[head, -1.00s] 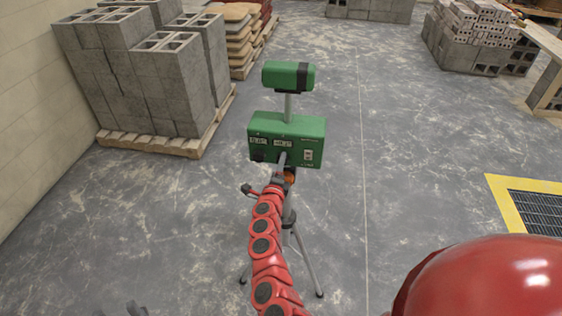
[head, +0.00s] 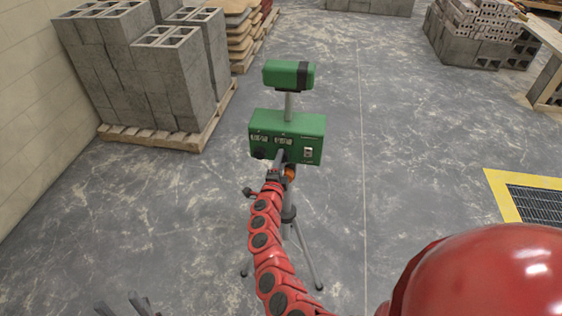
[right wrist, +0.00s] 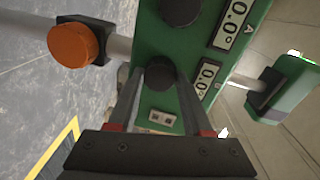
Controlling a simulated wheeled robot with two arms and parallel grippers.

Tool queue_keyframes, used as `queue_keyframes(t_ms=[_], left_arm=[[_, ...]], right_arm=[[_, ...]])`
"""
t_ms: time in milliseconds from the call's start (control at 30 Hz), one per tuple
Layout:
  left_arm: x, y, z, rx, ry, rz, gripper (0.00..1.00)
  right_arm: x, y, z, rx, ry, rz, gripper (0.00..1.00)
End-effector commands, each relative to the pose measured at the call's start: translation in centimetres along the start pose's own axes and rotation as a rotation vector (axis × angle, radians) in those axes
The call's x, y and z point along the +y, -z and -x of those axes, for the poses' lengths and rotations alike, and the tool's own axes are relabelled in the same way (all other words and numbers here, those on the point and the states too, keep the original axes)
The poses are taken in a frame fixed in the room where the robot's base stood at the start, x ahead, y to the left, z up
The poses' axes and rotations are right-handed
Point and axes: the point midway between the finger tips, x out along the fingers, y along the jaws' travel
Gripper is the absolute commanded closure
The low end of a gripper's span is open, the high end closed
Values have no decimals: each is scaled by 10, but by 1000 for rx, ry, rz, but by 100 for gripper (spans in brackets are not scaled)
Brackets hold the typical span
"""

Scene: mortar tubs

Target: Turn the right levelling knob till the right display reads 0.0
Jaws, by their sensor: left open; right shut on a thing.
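A green levelling instrument (head: 312,128) stands on a grey tripod in the head view. Its left knob (head: 258,154) is dark and untouched; it also shows in the right wrist view (right wrist: 181,9). My right gripper (head: 278,164) reaches the front panel. In the right wrist view its fingers are shut on the right knob (right wrist: 161,73), one on each side. The right display (right wrist: 208,84), marked B, appears to read 0.0°. The left display (right wrist: 231,22), marked A, also appears to read 0.0°. My left gripper (head: 124,303) is open and empty at the bottom left, partly cut off.
An orange knob (right wrist: 75,45) sits on the tripod post just below the box. A green head (head: 283,75) tops the instrument. Grey blocks on a pallet (head: 170,138) stand at the left. A yellow-edged floor grate (head: 508,204) lies at the right. The floor around the tripod is clear.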

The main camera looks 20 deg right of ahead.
Motion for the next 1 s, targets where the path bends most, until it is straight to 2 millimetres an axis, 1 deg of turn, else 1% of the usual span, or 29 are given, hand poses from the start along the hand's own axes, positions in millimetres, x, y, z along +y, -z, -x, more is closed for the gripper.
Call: queue_keyframes(t_ms=[167,200,333,367,633,733,867,1000], left_arm=[[0,0,0,0,0,0,50],[0,0,0,0,0,0,50],[0,0,0,0,0,0,50],[0,0,0,0,0,0,50],[0,0,0,0,0,0,50],[0,0,2,0,0,0,50],[0,-1,6,0,0,0,50],[1,-2,13,0,0,0,50]], right_arm=[[0,0,0,-1,0,-1,100],[0,0,0,-1,0,-1,45],[0,0,0,-1,0,-1,21],[0,0,0,-1,0,-1,20],[0,0,0,0,0,-1,20],[1,-1,4,0,0,-4,20],[1,-2,15,0,2,-5,20],[4,-1,35,0,-3,-3,20]])
